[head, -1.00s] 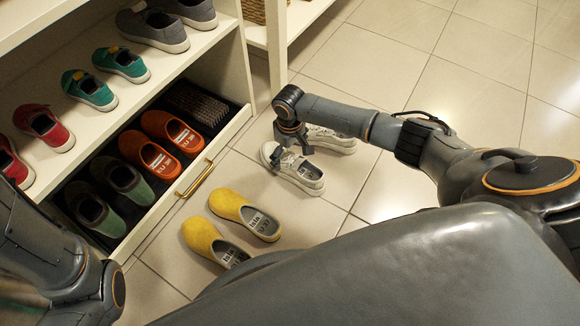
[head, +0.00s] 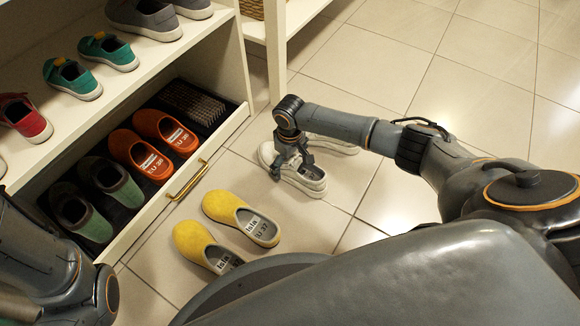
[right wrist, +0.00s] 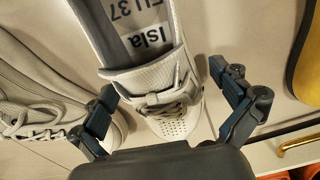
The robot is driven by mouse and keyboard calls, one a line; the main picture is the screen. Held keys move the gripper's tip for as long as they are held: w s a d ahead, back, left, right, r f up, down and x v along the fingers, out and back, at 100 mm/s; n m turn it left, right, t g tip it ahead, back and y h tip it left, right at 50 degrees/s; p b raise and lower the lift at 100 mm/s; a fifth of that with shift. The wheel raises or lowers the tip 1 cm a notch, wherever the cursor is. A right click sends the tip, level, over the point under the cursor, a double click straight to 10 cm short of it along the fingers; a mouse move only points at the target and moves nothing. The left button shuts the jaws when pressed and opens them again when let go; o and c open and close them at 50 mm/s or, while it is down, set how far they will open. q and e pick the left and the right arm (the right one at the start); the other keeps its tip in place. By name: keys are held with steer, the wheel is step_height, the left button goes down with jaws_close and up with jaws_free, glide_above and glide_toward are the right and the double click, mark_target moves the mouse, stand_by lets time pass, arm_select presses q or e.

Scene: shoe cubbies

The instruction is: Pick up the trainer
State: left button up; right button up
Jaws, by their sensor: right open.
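A pair of white-grey trainers stands on the floor tiles. The nearer trainer (head: 312,184) is under my right gripper (head: 290,164); the other trainer (head: 334,145) is just beyond, partly hidden by my arm. In the right wrist view the nearer trainer (right wrist: 165,80) lies between the two spread fingers of my right gripper (right wrist: 167,86), its insole marked "Isla EU 37". The fingers are open, one on each side of the shoe; I cannot tell whether they touch it. The other trainer (right wrist: 40,95) is at the left there. My left arm shows, but its gripper does not.
Yellow clogs (head: 240,217) lie on the floor left of the trainers. An open drawer (head: 215,145) with a brass handle (head: 187,180) holds orange (head: 153,145) and green shoes (head: 110,180). Shelves above hold more shoes. Floor beyond the trainers is clear.

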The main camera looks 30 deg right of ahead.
steer(key=c, duration=1.4)
steer(key=shift+r, duration=0.15)
steer(key=shift+c, duration=0.2)
